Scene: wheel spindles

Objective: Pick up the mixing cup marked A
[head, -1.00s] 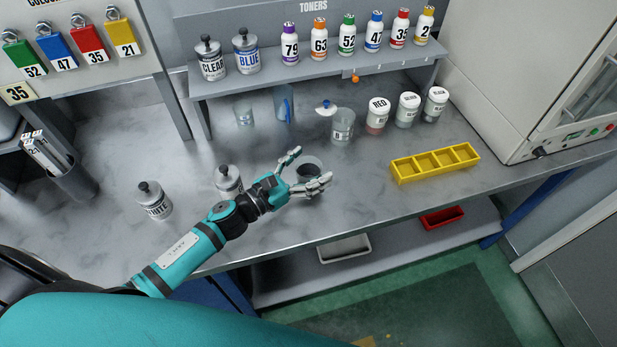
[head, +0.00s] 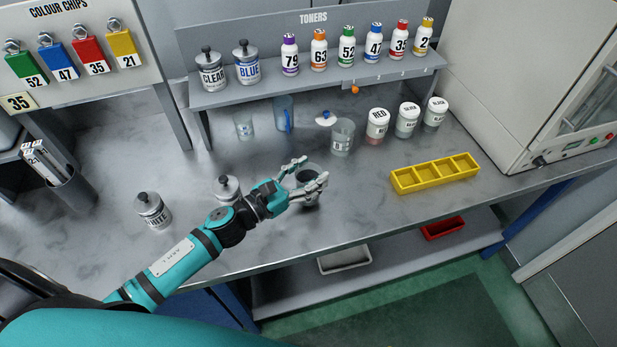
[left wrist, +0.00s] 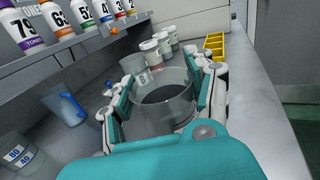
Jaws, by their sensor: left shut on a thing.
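A clear mixing cup (head: 306,172) with a dark grey inside is between the fingers of my left gripper (head: 311,171), over the front middle of the bench. It also shows in the left wrist view (left wrist: 163,112), with a finger against each side. My left gripper is shut on this cup. The cup looks upright. Its letter is hidden, and I cannot tell whether its base is clear of the bench. A second clear cup marked B (head: 342,138) stands behind it to the right. My right gripper is not in view.
A white-labelled can (head: 228,189) stands just left of the gripper, and a WHITE can (head: 153,211) further left. A yellow divided tray (head: 434,173) lies to the right. RED (head: 377,125) and other jars, a blue-handled jug (head: 284,114) and the toner shelf (head: 330,80) are behind.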

